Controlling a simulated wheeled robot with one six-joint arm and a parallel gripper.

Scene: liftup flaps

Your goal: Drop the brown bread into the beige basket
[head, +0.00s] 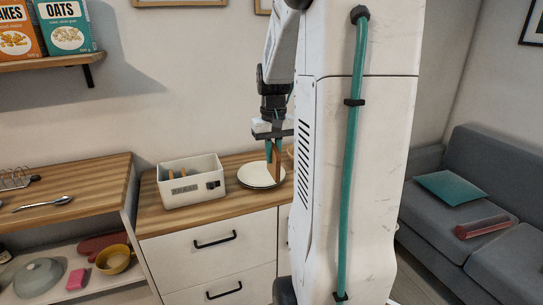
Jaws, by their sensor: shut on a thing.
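My gripper (272,155), with teal fingers, points down above the wooden counter. It is shut on the brown bread (278,169), a thin upright slice seen nearly edge-on. The slice is over the right part of a white plate (252,180); I cannot tell whether it touches the plate. My white column hides the counter to the right of the plate.
A lower wooden shelf unit (85,192) with a spoon (45,203) is at the left. A wall shelf (45,62) holds cereal boxes. A grey sofa (440,235) is at the right.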

